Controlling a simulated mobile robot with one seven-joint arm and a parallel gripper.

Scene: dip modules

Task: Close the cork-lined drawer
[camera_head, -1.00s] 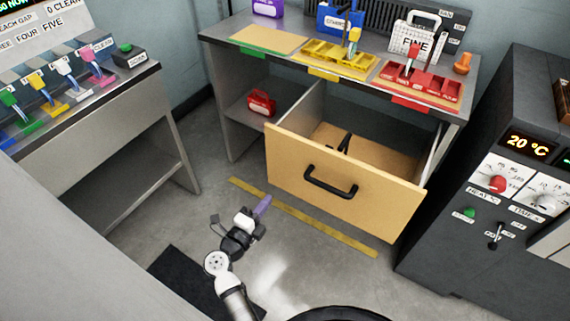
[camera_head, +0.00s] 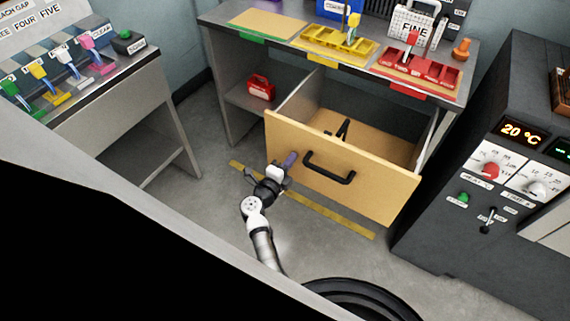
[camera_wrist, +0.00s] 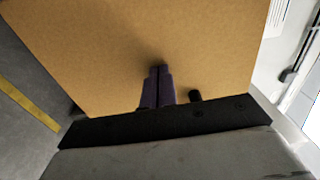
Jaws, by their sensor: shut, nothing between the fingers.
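The cork-lined drawer (camera_head: 385,191) stands pulled out from under the workbench, with a tan wooden front and a black bar handle (camera_head: 329,168). Its tan inner floor (camera_head: 375,146) shows, with a small black item (camera_head: 343,129) on it. My gripper (camera_head: 290,160) has purple fingers and is at the left part of the drawer front, left of the handle. In the wrist view the fingers (camera_wrist: 158,82) are shut together with nothing between them, pointing at the tan front (camera_wrist: 120,45). I cannot tell whether they touch it.
The bench top holds a yellow tray (camera_head: 340,49) and a red tray (camera_head: 417,67). A dark cabinet with dials (camera_head: 470,150) stands close on the right. A red box (camera_head: 261,84) sits on the shelf left of the drawer. A yellow strip (camera_head: 320,210) marks the floor.

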